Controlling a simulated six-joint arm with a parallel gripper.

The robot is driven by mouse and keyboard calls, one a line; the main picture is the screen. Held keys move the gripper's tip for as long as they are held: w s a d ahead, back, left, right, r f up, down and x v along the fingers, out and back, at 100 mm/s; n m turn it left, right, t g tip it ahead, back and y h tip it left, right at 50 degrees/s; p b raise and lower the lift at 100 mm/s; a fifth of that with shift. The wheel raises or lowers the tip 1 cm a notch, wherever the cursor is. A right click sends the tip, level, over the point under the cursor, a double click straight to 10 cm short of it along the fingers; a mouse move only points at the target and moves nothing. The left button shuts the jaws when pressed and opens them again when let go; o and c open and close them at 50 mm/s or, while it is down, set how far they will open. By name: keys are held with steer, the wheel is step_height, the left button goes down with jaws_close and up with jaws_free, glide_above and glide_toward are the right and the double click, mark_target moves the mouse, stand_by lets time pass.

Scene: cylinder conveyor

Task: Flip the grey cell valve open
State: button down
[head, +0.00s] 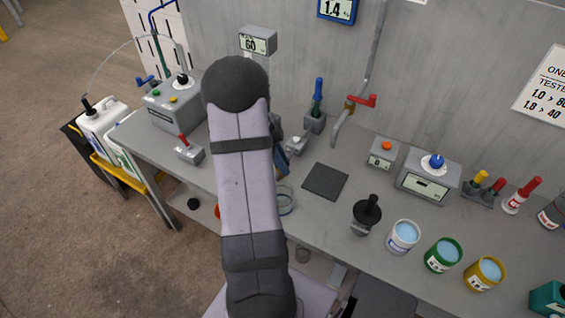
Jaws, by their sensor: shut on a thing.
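A small grey block with a pale top (297,144) stands on the bench just right of my arm. It may be the grey cell valve, but its handle position is too small to read. Another grey block with a red lever (188,150) stands left of my arm, its lever tilted up and left. My arm rises through the middle of the view and covers the bench behind it. Only dark and bluish bits of my wrist show at its right side. My gripper's fingertips are hidden behind the arm, so what they touch cannot be seen.
A clear glass vessel (286,199) stands at the arm's right edge. A red-handled tap (360,101), a dark square pad (325,181) and a black-knobbed tool (367,212) are further right. Open tins (403,236) line the front edge. A grey control box (172,104) stands back left.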

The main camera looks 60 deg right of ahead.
steer(key=b, duration=0.1)
steer(key=n+b, duration=0.1)
steer(key=n, duration=0.1)
steer(key=shift+s+d+f+h+b, duration=0.2)
steer(key=shift+s+d+h+b, duration=0.1)
steer(key=shift+b, duration=0.1)
steer(key=n+b, duration=0.1)
steer(key=n+t+b, duration=0.1)
steer(key=shift+s+d+h+b, duration=0.2)
steer(key=shift+d+h+b, duration=0.1)
steer(key=shift+h+b, duration=0.1)
steer(key=shift+s+d+r+n+t+h+b, duration=0.1)
steer(key=shift+d+n+t+h+b, duration=0.1)
steer(key=shift+n+b, duration=0.35)
steer(key=shift+s+d+r+n+t+h+b, duration=0.1)
steer(key=shift+d+n+t+b, duration=0.15)
steer(key=shift+n, duration=0.6)
steer(key=shift+d+r+n+t+h+b, duration=0.1)
steer(key=shift+d+n+t+b, duration=0.1)
steer(key=shift+n+b, duration=0.35)
steer(key=c, duration=1.7)
jaws_free()
steer(key=shift+b+v, duration=0.6)
steer(key=shift+v, duration=3.05)
